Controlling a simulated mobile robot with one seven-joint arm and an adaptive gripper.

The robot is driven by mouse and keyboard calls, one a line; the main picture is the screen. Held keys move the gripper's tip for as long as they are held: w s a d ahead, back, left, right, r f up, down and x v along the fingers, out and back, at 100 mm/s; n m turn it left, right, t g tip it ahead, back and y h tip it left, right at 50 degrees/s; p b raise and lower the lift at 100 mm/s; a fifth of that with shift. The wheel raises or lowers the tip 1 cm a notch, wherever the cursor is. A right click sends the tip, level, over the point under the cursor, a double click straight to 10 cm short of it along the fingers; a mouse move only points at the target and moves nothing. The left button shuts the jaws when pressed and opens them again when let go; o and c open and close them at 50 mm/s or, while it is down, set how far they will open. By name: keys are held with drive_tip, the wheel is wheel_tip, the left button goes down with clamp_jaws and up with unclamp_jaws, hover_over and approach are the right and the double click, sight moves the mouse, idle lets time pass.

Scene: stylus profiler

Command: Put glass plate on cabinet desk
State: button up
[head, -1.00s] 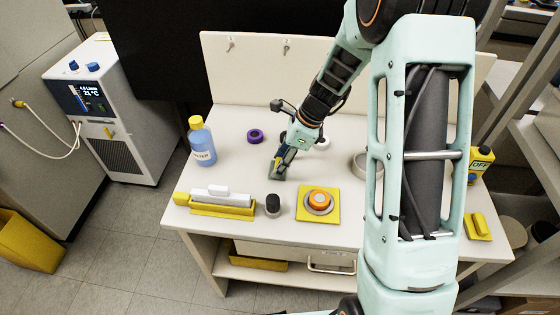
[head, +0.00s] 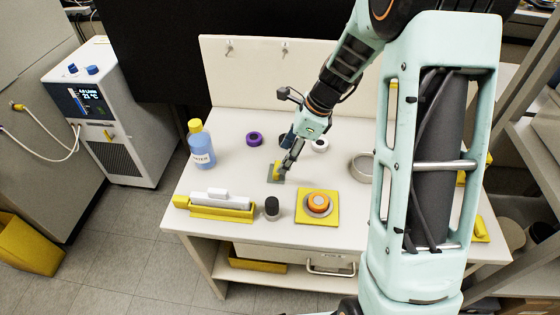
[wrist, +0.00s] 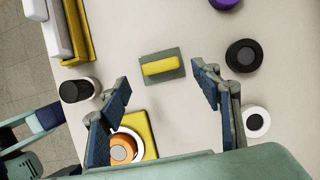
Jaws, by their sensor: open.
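The glass plate (head: 276,179) is a thin grey-green rectangle with a yellow grip bar on top. It lies flat on the white cabinet desk (head: 240,172), left of the desk's middle. In the wrist view the plate (wrist: 177,55) lies beyond and between the fingertips, fully visible and apart from them. My gripper (wrist: 160,80) is open and empty. In the head view my gripper (head: 287,168) is just above and to the right of the plate, partly overlapping it.
A blue bottle (head: 201,148), purple ring (head: 254,138), dark round piece (wrist: 242,55) and white ring (head: 320,146) stand behind. In front are a yellow tray (head: 222,210), black-topped jar (head: 272,208) and yellow pad (head: 330,217) with an orange knob.

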drive_tip(key=v, duration=0.7)
drive_tip(key=shift+r, duration=0.15)
